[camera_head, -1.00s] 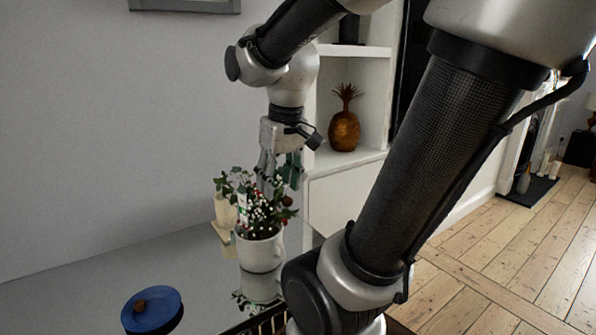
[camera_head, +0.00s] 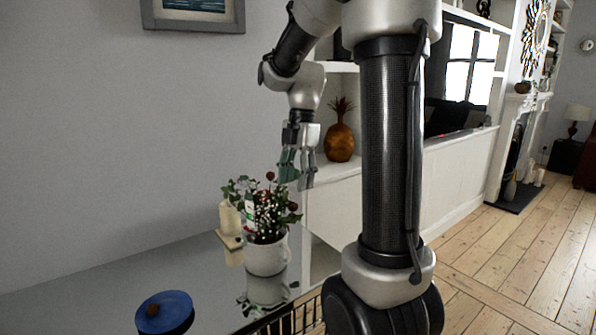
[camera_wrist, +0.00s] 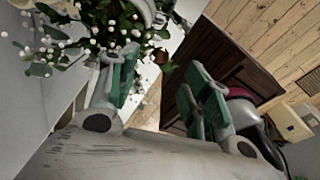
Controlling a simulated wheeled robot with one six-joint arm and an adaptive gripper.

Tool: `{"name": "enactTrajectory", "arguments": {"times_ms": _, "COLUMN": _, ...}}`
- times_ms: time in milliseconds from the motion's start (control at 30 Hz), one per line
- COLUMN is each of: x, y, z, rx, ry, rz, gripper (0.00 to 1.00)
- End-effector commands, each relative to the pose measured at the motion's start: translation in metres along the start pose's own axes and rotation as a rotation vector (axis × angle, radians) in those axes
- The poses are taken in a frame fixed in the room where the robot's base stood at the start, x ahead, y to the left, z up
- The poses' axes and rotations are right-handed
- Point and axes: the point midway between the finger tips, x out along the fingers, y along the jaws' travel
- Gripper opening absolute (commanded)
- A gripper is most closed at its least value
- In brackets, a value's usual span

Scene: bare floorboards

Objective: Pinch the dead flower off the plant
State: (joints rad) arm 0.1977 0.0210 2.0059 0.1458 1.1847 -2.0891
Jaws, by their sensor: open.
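The plant (camera_head: 258,208), with green leaves, small white blossoms and a few dark red-brown heads, stands in a white pot (camera_head: 264,256) with a handle on the reflective table. A brownish head (camera_head: 270,176) stands up at its top; I cannot tell for certain which head is the dead flower. In the wrist view the plant (camera_wrist: 75,35) is at upper left, and a small brown head (camera_wrist: 167,68) shows between the fingers, apparently beyond them. My gripper (camera_head: 297,182) is open and empty, above and right of the plant. Its green-padded fingers also show in the wrist view (camera_wrist: 160,85).
A cream, candle-like object (camera_head: 229,217) stands close left of the pot. A blue dish (camera_head: 178,312) holding a brown lump (camera_head: 153,310) is at the table's front left. A shelf with a pineapple ornament (camera_head: 340,143) is behind my gripper.

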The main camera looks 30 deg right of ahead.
Motion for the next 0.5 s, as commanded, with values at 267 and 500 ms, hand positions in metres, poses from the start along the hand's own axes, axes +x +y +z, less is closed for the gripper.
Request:
{"name": "enactTrajectory", "arguments": {"times_ms": 267, "x": 0.044, "y": -0.001, "z": 0.0, "rx": 0.001, "ry": 0.001, "rz": -0.003, "gripper": 0.49}}
{"name": "enactTrajectory", "arguments": {"times_ms": 500, "x": 0.059, "y": 0.0, "z": 0.0, "rx": 0.002, "ry": 0.0, "rz": 0.0, "gripper": 0.49}}
